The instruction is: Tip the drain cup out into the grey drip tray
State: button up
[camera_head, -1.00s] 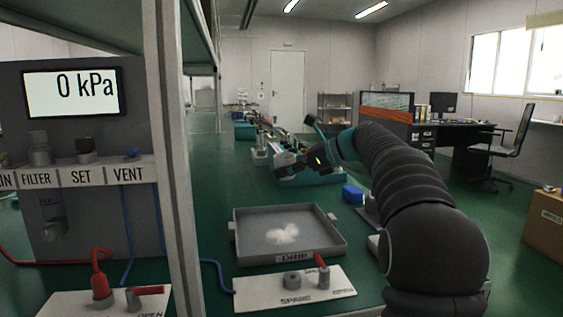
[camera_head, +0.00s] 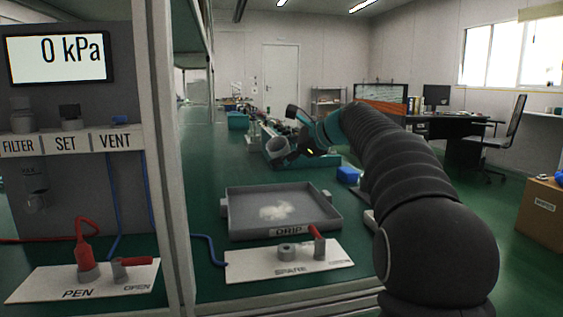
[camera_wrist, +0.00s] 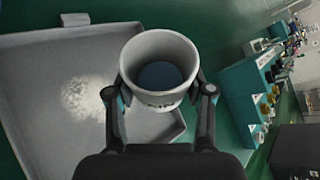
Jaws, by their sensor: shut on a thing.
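My gripper (camera_wrist: 159,96) is shut on a pale grey cup (camera_wrist: 155,99), one finger on each side of it. In the wrist view the cup's round mouth faces the camera and its inside looks bluish-grey; I cannot tell whether that is liquid or bare bottom. The grey drip tray (camera_head: 238,226), labelled DRIP, lies on the green bench with a whitish patch inside. The tray also shows in the wrist view (camera_wrist: 35,120).
A white SPARE plate (camera_head: 255,267) with a red-handled valve lies in front of the tray. A blue block (camera_head: 347,175) sits right of the tray. A shelf post (camera_head: 172,150) and a gauge panel (camera_head: 75,100) stand at the left.

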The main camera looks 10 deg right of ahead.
jog(key=shift+f+n+b, duration=0.3)
jog(key=shift+f+b, duration=0.15)
jog(key=shift+b, duration=0.4)
jog(key=n+t+h+b, duration=0.1)
jog(key=b, duration=0.2)
jog(key=n+t+b, duration=0.1)
jog(key=n+b, duration=0.1)
jog(key=b, duration=0.1)
jog(key=shift+s+a+f+t+h+b, duration=0.15)
jog(key=shift+f+t+h+b, duration=0.15)
jog(key=shift+f+h+b, duration=0.1)
jog(key=shift+r+n, duration=0.15)
jog(key=shift+n, duration=0.15)
jog(key=shift+n+t+h, duration=0.4)
jog(key=shift+n+t, duration=0.1)
jog(key=shift+t, duration=0.1)
jog(key=shift+s, duration=0.15)
